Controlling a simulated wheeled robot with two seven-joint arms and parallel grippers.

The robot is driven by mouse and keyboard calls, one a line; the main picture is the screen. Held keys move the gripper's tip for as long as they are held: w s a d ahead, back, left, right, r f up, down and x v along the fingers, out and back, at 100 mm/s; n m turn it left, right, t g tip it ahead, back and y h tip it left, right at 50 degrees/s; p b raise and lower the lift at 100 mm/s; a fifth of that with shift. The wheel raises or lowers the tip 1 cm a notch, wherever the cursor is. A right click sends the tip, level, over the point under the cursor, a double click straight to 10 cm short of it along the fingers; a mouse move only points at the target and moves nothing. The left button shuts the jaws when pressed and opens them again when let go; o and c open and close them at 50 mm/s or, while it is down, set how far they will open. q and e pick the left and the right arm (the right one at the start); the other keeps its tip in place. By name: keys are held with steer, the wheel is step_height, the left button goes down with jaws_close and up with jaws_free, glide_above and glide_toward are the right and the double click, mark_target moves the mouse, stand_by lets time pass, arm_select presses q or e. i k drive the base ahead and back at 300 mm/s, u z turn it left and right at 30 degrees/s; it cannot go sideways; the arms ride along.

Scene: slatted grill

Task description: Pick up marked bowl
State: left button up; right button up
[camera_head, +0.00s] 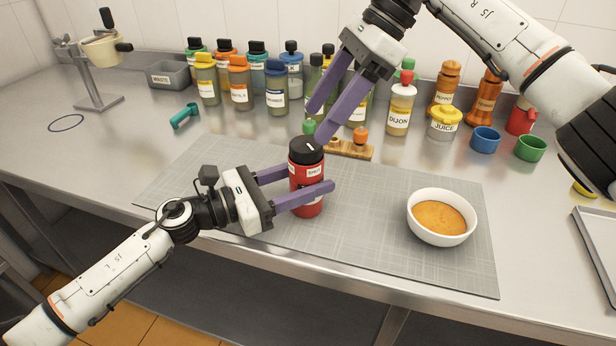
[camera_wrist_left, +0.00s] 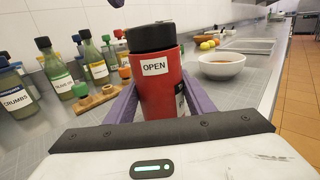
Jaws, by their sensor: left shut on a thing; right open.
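A white bowl (camera_head: 441,236) with an orange-brown filling sits upright on the right part of the grey mat. It also shows in the left wrist view (camera_wrist_left: 222,70), behind and to the right of the jar. I can make out no mark on it. My left gripper (camera_head: 308,184) is shut on a red jar (camera_head: 307,205) with a black lid, left of the bowl. In the left wrist view the upright jar (camera_wrist_left: 160,98) has an "OPEN" label between the purple fingers. My right gripper (camera_head: 319,124) is open and empty, above and just behind the jar's lid. Neither gripper touches the bowl.
The grey cutting mat (camera_head: 390,262) is clear between jar and bowl. A wooden holder (camera_head: 346,151) stands behind the jar. Several bottles line the wall. Blue (camera_head: 485,140) and green (camera_head: 530,147) cups stand at the right, near a metal tray (camera_head: 597,243).

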mark_target(440, 218)
steer(key=k, duration=1)
